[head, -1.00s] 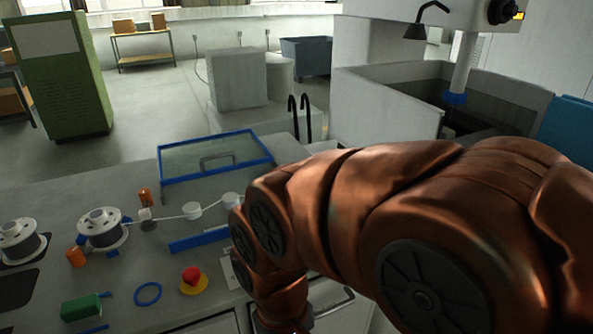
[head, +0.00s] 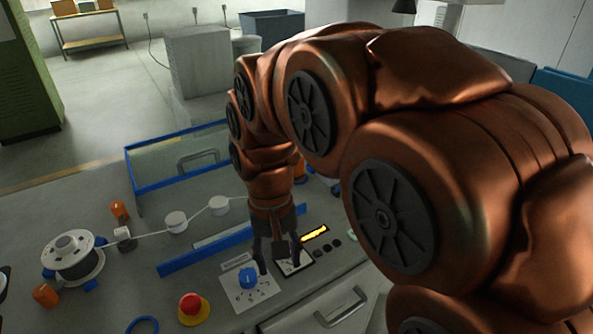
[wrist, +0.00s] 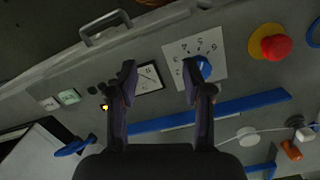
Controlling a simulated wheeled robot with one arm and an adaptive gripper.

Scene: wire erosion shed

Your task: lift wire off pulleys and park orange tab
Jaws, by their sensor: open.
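My gripper (head: 277,264) is open and empty, pointing down over the panel by the blue dial knob (head: 248,279) and a small meter. In the wrist view my gripper (wrist: 159,72) has the meter between its fingers and the knob beside the right fingertip. The pale wire (head: 150,231) runs from the spool (head: 72,258) past a small post (head: 124,238) to the white pulleys (head: 176,222) (head: 218,206). My arm hides its further run. Orange pieces (head: 118,210) (head: 45,295) stand near the spool; another shows partly behind my arm. I cannot tell which is the tab.
A blue bar (head: 215,248) lies between the pulleys and the dial. A red stop button (head: 190,304) on a yellow base is at the front. A blue-framed clear cover (head: 165,160) stands behind. A drawer handle (head: 341,307) juts below.

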